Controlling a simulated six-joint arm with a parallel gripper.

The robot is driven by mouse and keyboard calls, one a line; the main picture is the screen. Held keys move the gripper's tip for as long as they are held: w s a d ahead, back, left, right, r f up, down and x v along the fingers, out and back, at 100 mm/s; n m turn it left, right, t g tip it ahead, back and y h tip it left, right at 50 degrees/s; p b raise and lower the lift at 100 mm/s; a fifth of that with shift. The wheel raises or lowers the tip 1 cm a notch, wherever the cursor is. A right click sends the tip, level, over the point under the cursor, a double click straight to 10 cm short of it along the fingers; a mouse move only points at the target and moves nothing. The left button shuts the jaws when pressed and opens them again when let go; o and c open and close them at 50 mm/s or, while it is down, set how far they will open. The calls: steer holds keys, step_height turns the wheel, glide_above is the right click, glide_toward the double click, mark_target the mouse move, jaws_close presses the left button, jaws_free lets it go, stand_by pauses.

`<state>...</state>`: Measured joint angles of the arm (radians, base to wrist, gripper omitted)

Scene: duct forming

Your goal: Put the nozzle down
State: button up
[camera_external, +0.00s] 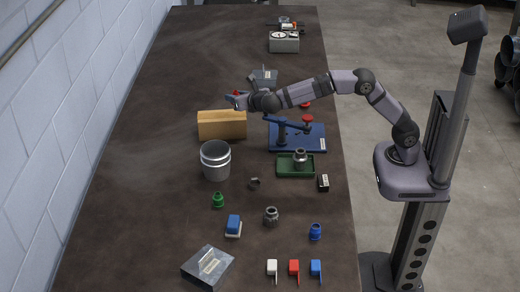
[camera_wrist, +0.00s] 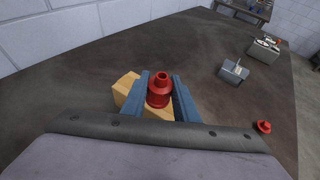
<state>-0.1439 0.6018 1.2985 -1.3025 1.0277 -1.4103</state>
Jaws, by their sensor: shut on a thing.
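A red nozzle (camera_wrist: 159,92) stands between the two blue-grey fingers of my gripper (camera_wrist: 160,98) in the wrist view. My gripper is shut on it. In the external view, my gripper (camera_external: 238,100) is beside the far edge of a wooden block (camera_external: 222,125), and only a little red of the nozzle (camera_external: 236,93) shows. The block (camera_wrist: 126,87) also shows behind and below the fingers in the wrist view. I cannot tell whether the nozzle touches anything below; its underside is hidden. A green nozzle (camera_external: 218,200) and a blue nozzle (camera_external: 315,232) stand nearer the front.
A blue clamp fixture (camera_external: 312,143) and a green tray (camera_external: 279,171) stand right of the block. A metal can (camera_external: 216,166) stands in front of it. Another red piece (camera_wrist: 264,127) lies at the right in the wrist view. The table's left side is clear.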

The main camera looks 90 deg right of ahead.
mark_target(236, 120)
steer(key=shift+m+g, duration=0.3)
steer(key=shift+w+d+f, duration=0.1)
steer(key=shift+d+f, duration=0.4)
steer(key=shift+f, duration=1.1)
steer(key=shift+s+d+f, duration=0.1)
steer(key=shift+d+f, duration=0.45)
steer(key=shift+f, duration=1.05)
steer(key=shift+w+d+f, duration=0.1)
steer(key=shift+d+f, duration=0.4)
steer(key=shift+f, duration=1.1)
steer(key=shift+f, duration=0.15)
steer(key=o, duration=1)
steer(key=shift+r, duration=0.25)
steer(key=b+v, duration=0.1)
steer(key=v, duration=1.1)
steer(key=shift+f, duration=0.2)
